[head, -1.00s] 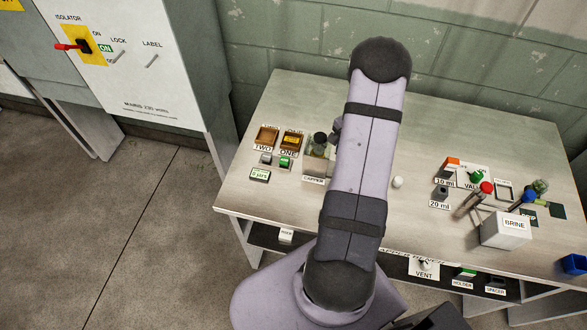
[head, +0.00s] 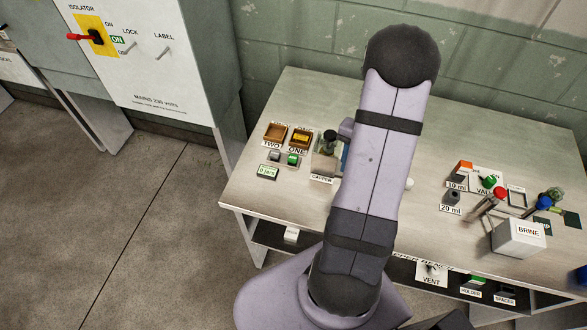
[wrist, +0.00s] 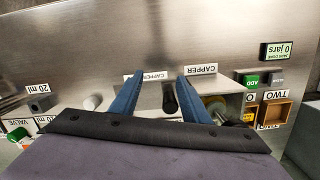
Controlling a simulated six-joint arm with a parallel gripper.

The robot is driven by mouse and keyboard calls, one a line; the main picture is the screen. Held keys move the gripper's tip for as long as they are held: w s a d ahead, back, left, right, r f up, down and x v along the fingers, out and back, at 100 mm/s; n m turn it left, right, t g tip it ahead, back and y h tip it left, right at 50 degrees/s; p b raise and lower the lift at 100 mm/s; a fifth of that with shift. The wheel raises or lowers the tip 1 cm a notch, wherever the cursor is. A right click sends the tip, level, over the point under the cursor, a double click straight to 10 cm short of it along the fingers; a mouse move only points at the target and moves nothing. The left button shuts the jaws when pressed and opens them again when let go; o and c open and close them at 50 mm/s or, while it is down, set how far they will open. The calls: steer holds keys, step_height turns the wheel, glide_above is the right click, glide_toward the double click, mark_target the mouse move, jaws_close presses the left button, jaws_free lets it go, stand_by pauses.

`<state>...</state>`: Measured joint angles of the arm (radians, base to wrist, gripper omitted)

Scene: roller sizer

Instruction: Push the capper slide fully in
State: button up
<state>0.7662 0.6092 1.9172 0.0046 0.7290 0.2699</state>
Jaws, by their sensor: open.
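The capper (head: 325,165) stands near the left of the bench with its label at its front and a dark round part on top. It is partly hidden by my arm in the head view. In the wrist view, CAPPER labels (wrist: 201,69) show near the fingertips, and a black knob (wrist: 169,98) lies between the two blue fingers. My gripper (wrist: 160,78) is open, its fingers either side of the knob; I cannot tell whether they touch it. One blue finger also shows beside the capper in the head view. How far in the slide is cannot be told.
Two brown trays (head: 274,134) labelled TWO and ONE, buttons and a jar counter (head: 268,173) are left of the capper. A white round piece (wrist: 92,102), valve parts and the BRINE box (head: 518,238) are on the other side. The front left bench top is clear.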

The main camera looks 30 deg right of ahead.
steer(key=s+a+r+n+p, duration=0.1)
steer(key=s+a+r+n, duration=0.15)
steer(key=a, duration=0.35)
steer(key=s+a+r+n+p, duration=0.1)
steer(key=s+a+r+n, duration=0.1)
steer(key=a+r, duration=0.3)
steer(key=w+a+r+n, duration=0.2)
steer(key=a+r, duration=0.1)
steer(key=a, duration=0.1)
steer(key=w+a+r+n+t+p, duration=0.1)
steer(key=w+a+r+n, duration=0.1)
steer(key=a, duration=0.3)
steer(key=shift+r+h+p, duration=0.3)
steer(key=shift+r+h, duration=0.1)
steer(key=shift+r, duration=0.2)
